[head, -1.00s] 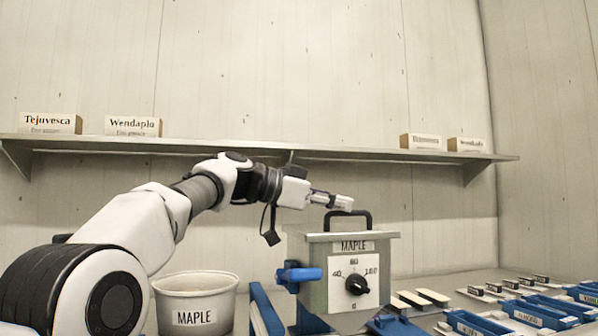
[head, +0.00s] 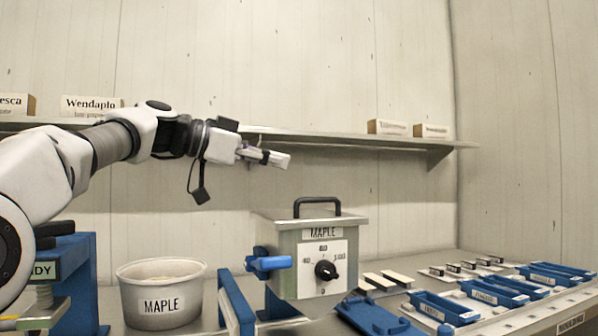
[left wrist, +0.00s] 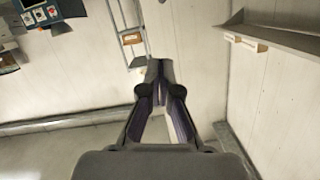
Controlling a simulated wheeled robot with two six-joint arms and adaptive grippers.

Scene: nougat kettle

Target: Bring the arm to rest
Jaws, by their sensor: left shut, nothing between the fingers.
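My left gripper (head: 270,158) is shut and empty in the head view, held in the air in front of the shelf, up and to the left of the kettle's black handle. Its closed fingers (left wrist: 160,85) also show in the left wrist view. The kettle (head: 312,258) is a grey metal box labelled MAPLE, with a dial and a blue tap on its left side. The gripper does not touch it. My right gripper is out of view.
A white MAPLE tub (head: 161,300) stands left of the kettle, with a blue press-like stand (head: 78,285) further left. A wall shelf (head: 350,143) carries small labelled boxes. Several blue trays (head: 445,308) lie on the bench at right.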

